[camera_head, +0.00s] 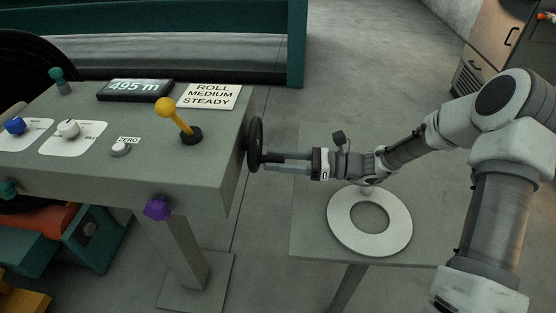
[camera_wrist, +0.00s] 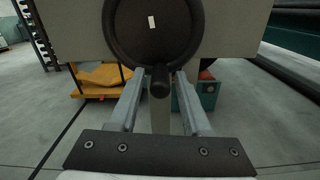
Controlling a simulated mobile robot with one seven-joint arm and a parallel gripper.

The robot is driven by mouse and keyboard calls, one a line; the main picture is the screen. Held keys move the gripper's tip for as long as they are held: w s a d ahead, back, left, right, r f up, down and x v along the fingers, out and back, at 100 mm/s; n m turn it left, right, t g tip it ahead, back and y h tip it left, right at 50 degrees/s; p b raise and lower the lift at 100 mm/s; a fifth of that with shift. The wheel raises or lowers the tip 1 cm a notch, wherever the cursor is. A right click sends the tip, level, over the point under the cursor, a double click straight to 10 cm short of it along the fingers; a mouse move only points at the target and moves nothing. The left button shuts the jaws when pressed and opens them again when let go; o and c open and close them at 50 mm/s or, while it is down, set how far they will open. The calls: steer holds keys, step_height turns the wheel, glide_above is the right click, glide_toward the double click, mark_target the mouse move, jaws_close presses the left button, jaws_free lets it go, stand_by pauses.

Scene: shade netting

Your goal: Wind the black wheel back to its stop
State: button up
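The black wheel (camera_head: 254,143) is on the right side face of the grey console. It shows nearly edge-on there. In the wrist view the wheel (camera_wrist: 118,28) fills the top middle, with a small white mark near its centre. A black handle knob (camera_wrist: 160,84) sticks out from the wheel's lower rim toward the wrist camera. My gripper (camera_head: 268,161) is level with the wheel's lower part. In the wrist view my gripper (camera_wrist: 160,76) has one finger on each side of the knob, with a visible gap at both sides. It is open and holds nothing.
The console's display (camera_head: 135,89) reads 495 m. A sign (camera_head: 208,96) reads "ROLL MEDIUM STEADY". A yellow lever (camera_head: 178,117), a ZERO button (camera_head: 121,149) and a purple knob (camera_head: 157,208) are on the console. A low table with a white ring (camera_head: 343,224) stands below my arm.

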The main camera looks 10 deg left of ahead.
mark_target(258, 126)
jaws_close()
steer(key=shift+w, duration=0.1)
steer(key=w+r+n+b, duration=0.1)
steer(key=r+n, duration=0.1)
steer(key=n, duration=0.5)
steer(key=w+r+n+b, duration=0.1)
steer(key=r+n, duration=0.2)
steer(key=n, duration=0.4)
steer(key=w+r+n+b, duration=0.2)
steer(key=n, duration=0.5)
steer(key=shift+r+n, duration=0.15)
steer(key=shift+n, duration=0.15)
steer(key=n+b, duration=0.1)
steer(key=s+r+n+b, duration=0.1)
steer(key=n, duration=0.1)
steer(key=n+b, duration=0.1)
steer(key=shift+s+r, duration=0.15)
steer(key=shift+r, duration=0.1)
steer(key=n, duration=0.1)
steer(key=s+n+b, duration=0.1)
steer(key=n, duration=0.1)
steer(key=r+n, duration=0.1)
steer(key=shift+s+r+n+b, duration=0.1)
steer(key=shift+s+n+b, duration=0.3)
steer(key=shift+s+r+n, duration=0.1)
steer(key=shift+s+n, duration=0.35)
steer(key=shift+n, duration=0.55)
steer(key=shift+s+r+n, duration=0.1)
steer(key=shift+s+n, duration=0.3)
steer(key=shift+n, duration=0.6)
